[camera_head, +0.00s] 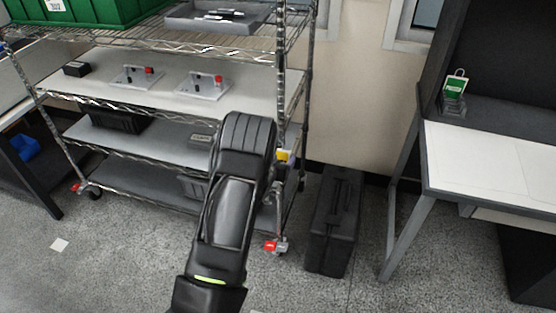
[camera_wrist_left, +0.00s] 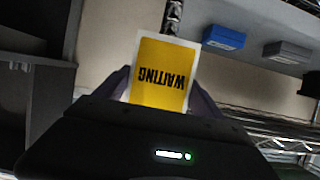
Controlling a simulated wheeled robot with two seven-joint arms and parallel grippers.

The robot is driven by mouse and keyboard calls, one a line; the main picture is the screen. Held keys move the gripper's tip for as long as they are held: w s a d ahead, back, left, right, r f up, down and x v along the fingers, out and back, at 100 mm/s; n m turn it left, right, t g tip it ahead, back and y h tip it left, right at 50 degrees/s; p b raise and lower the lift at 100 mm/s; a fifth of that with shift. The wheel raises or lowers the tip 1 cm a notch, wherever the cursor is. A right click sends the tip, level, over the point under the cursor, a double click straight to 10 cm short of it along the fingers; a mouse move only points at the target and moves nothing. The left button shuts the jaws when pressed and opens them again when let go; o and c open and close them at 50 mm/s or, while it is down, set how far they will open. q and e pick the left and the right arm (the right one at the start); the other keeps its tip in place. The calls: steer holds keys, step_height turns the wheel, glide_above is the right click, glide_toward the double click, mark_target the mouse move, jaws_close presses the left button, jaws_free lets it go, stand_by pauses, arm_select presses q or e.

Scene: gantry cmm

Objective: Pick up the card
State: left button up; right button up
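A yellow card (camera_wrist_left: 162,75) with a white border and the upside-down word WAITING faces my left wrist camera. In the head view a small yellow part of it (camera_head: 283,156) shows beside the rack's right front post, just right of my left arm. My left gripper (camera_wrist_left: 164,92) has its dark fingers apart, one at each side of the card. The card covers part of the fingers, so contact is unclear. The gripper's tips are hidden in the head view. A green card (camera_head: 455,86) stands in a holder on the desk at the right. My right gripper is not in view.
The wire rack (camera_head: 170,152) bears two small fixtures and a grey tray (camera_head: 216,17). A black case (camera_head: 334,220) stands on the floor right of the rack. The desk (camera_head: 490,165) is further right.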

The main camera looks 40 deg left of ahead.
arm_select(q)
steer(key=c, duration=0.8)
steer(key=shift+r, duration=0.15)
steer(key=shift+c, duration=0.2)
steer(key=shift+r, duration=0.5)
steer(key=s+d+b, duration=0.1)
steer(key=s+d, duration=0.2)
steer(key=s, duration=0.5)
steer(key=s+d+b, duration=0.1)
steer(key=s+d, duration=0.2)
steer(key=s, duration=0.6)
steer(key=shift+r, duration=0.1)
steer(key=shift+r, duration=0.15)
steer(key=shift+r, duration=0.65)
